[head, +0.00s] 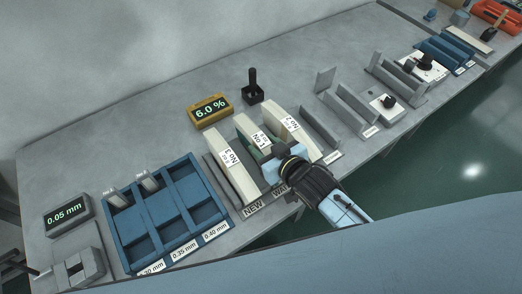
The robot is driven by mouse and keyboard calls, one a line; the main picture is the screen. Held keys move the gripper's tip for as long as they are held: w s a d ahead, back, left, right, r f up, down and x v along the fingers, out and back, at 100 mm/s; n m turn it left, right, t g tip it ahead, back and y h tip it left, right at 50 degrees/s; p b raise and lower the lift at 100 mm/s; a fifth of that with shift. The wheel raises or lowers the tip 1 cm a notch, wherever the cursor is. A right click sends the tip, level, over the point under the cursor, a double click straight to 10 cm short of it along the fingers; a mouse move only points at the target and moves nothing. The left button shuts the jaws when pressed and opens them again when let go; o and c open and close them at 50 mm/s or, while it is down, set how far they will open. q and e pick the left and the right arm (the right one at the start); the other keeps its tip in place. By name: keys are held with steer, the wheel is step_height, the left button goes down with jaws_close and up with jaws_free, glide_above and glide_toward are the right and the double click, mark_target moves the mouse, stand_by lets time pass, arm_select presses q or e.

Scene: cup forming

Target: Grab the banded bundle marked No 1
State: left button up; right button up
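The bundle marked No 1 (249,127) is a pale block with a white label and a bit of green along its side. It stands between the bundle marked No 3 (229,168) on its left and the bundle marked No 2 (281,118) on its right, in a grey rack. My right gripper (276,164) is at the near end of the No 1 bundle, between its neighbours. Its fingertips are hidden by its own body, so I cannot tell whether it touches or grips the bundle. My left gripper is not in view.
A blue tray (148,228) with thickness labels stands left. A yellow 6.0 % display (210,111) and a black handled tool (253,88) are behind the bundles. Grey holders (349,108) stand right. The table's back is mostly clear.

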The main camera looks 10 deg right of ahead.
jaws_close()
steer(key=shift+r, duration=0.1)
